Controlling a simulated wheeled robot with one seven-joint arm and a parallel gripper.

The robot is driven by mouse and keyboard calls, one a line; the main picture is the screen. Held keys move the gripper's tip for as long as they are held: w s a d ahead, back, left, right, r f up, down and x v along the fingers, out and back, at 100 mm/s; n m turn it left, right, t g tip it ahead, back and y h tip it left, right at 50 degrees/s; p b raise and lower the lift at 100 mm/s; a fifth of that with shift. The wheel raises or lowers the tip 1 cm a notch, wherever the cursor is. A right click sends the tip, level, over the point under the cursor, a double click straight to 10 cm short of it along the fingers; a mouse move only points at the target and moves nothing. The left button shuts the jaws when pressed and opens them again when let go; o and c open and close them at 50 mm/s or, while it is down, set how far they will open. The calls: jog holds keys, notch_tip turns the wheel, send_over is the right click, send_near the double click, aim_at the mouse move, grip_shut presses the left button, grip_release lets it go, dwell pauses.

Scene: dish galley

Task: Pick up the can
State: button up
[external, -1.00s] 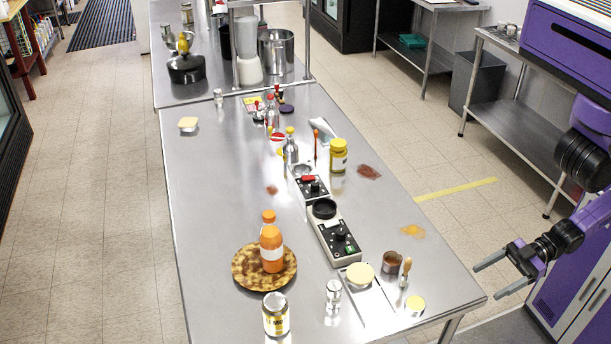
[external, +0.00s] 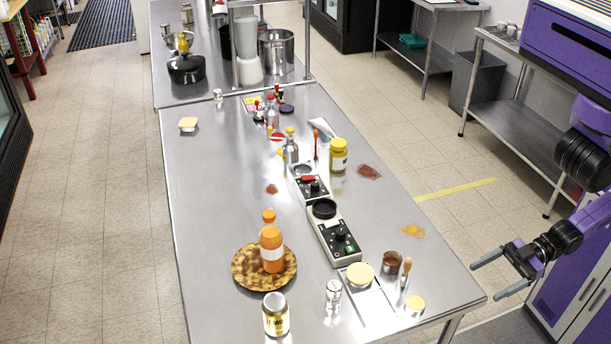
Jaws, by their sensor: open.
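A can (external: 276,316) with a pale, yellow and dark label stands upright near the front edge of the steel table, at the bottom middle. My gripper (external: 486,281) is at the right, beyond the table's right edge. Its two fingers are apart and point left, with nothing between them. It is far from the can, with the right part of the table between them.
Orange bottles (external: 271,250) stand on a brown round board (external: 244,271) behind the can. The table's left side is largely clear.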

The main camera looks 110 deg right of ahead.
jog(key=w+d+r+n+t+h, duration=0.1)
jog(key=w+d+r+n+h, duration=0.15)
jog(key=w+n, duration=0.95)
jog(key=w+d+r+n+t+h, duration=0.15)
jog(key=w+d+n, duration=0.25)
jog(key=w, duration=1.5)
jog(key=w+d+r+n+t+h, duration=0.1)
jog(key=w+d+r+n, duration=0.2)
jog(key=w+n, duration=0.9)
jog(key=n+g+h+b, duration=0.1)
jog(key=n+g+b, duration=0.1)
jog(key=n+b, duration=0.2)
send_near(263, 307)
jog(key=w+d+f, duration=0.2)
jog(key=shift+d+f, duration=0.1)
jog(key=shift+f, duration=0.15)
jog(key=shift+w+f, duration=0.1)
jog(key=shift+w, duration=0.1)
jog(key=shift+w+d, duration=0.3)
jog(key=shift+w, duration=0.3)
jog(key=x, duration=0.5)
jog(key=shift+w+d+b, duration=0.1)
jog(key=shift+w+b, duration=0.2)
jog(key=shift+w, duration=0.1)
